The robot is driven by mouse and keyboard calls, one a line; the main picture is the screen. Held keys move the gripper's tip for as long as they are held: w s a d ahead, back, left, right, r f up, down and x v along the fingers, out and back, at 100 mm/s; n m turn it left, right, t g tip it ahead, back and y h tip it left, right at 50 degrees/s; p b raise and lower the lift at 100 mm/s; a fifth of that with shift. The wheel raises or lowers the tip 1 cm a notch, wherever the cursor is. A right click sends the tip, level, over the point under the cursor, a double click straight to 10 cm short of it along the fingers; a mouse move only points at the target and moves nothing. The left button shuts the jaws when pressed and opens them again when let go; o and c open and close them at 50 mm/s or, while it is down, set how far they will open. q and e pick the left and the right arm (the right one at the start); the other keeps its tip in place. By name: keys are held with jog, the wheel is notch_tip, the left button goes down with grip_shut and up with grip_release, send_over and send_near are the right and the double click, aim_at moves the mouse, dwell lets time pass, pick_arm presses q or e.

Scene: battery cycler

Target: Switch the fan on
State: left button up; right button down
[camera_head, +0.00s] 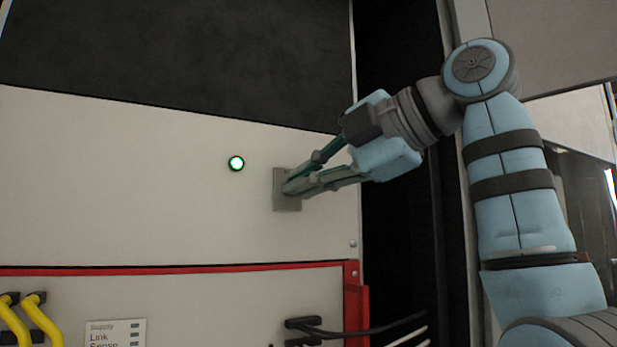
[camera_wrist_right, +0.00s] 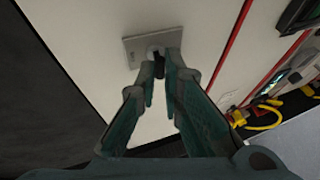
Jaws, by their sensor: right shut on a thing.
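The fan switch shows as a small grey plate (camera_head: 281,203) on the white cabinet panel. In the right wrist view the same plate (camera_wrist_right: 133,50) carries a short dark lever (camera_wrist_right: 158,70). My right gripper (camera_head: 291,186) reaches in from the right, with its fingertips at the plate. In the right wrist view the fingertips (camera_wrist_right: 160,62) are shut around the lever, one on each side. In the head view the lever is hidden behind the fingers. A round green light (camera_head: 236,163) glows to the left of the plate. My left gripper is not in view.
Below the panel a red-edged section (camera_head: 190,271) holds yellow cables (camera_head: 15,325) at left and black cables (camera_head: 370,328) at right. A label (camera_head: 115,334) reads "Supply", "Link", "Sense". A dark gap (camera_head: 400,230) lies right of the cabinet. The white panel around the plate is clear.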

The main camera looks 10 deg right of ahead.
jog(key=c, duration=2)
grip_release()
jog(key=shift+w, duration=0.1)
jog(key=v, duration=1.1)
jog(key=shift+s+d+r, duration=0.1)
jog(key=shift+s+r, duration=0.05)
jog(key=shift+s, duration=0.15)
